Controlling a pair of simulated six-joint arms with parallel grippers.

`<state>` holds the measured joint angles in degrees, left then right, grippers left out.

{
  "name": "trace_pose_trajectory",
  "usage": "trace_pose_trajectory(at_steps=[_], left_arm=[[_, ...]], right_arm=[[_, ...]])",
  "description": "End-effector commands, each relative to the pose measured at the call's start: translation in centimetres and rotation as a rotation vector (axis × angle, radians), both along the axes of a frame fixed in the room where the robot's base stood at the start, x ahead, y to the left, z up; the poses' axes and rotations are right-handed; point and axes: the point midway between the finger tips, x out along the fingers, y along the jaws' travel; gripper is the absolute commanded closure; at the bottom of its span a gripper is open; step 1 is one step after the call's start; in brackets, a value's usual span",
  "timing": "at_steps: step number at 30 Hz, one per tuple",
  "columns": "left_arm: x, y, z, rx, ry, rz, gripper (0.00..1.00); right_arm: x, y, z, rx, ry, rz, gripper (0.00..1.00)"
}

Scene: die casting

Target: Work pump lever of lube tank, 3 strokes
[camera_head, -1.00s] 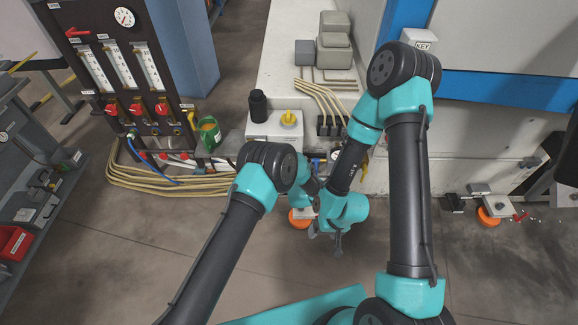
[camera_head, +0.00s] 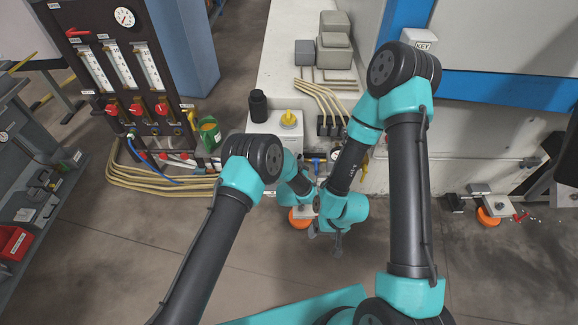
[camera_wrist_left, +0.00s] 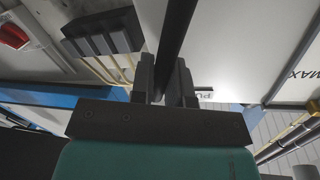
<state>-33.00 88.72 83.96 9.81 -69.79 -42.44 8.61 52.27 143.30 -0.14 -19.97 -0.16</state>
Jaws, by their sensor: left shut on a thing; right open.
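The lube tank is a pale box (camera_head: 275,130) with a yellow cap, standing against the machine in the head view. In the left wrist view my left gripper (camera_wrist_left: 165,78) is shut around a black rod, the pump lever (camera_wrist_left: 177,30). The lever runs up between the two fingers. A partly covered label starting "PU" and the letters "MAX" show on the pale surfaces behind. In the head view my arms hide the left fingertips and the lever. My right gripper (camera_head: 325,240) is open and empty, hanging above the floor below the tank.
A gauge panel (camera_head: 115,75) with red valves and bundled hoses stands at left. An orange round part (camera_head: 300,217) lies close behind my wrists. The floor in front is clear.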

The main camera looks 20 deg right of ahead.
Motion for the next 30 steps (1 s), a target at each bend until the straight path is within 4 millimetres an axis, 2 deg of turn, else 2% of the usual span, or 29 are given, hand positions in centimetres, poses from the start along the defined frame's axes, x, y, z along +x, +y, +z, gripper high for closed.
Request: trace_pose_trajectory(at_steps=[10,19,20,21,27,30], left_arm=[[0.7,2.3,0.6,-0.273,0.078,0.000,1.00],[0.8,2.5,0.7,-0.316,0.090,0.000,1.00],[0.8,2.5,0.7,-0.315,0.089,0.000,0.82],[0.8,2.5,0.7,-0.315,0.089,0.000,0.79],[0.7,2.5,0.7,-0.314,0.089,-0.001,0.60],[0.7,2.5,0.7,-0.314,0.089,-0.001,0.60]], right_arm=[[0.0,0.0,0.0,0.000,0.000,0.000,0.24],[0.0,0.0,0.0,0.000,0.000,0.000,0.24],[0.0,0.0,0.0,0.000,0.000,0.000,0.24],[0.0,0.0,0.0,0.000,0.000,0.000,0.24],[0.0,0.0,0.0,0.000,0.000,0.000,0.24],[0.0,0.0,0.0,0.000,0.000,0.000,0.24]])
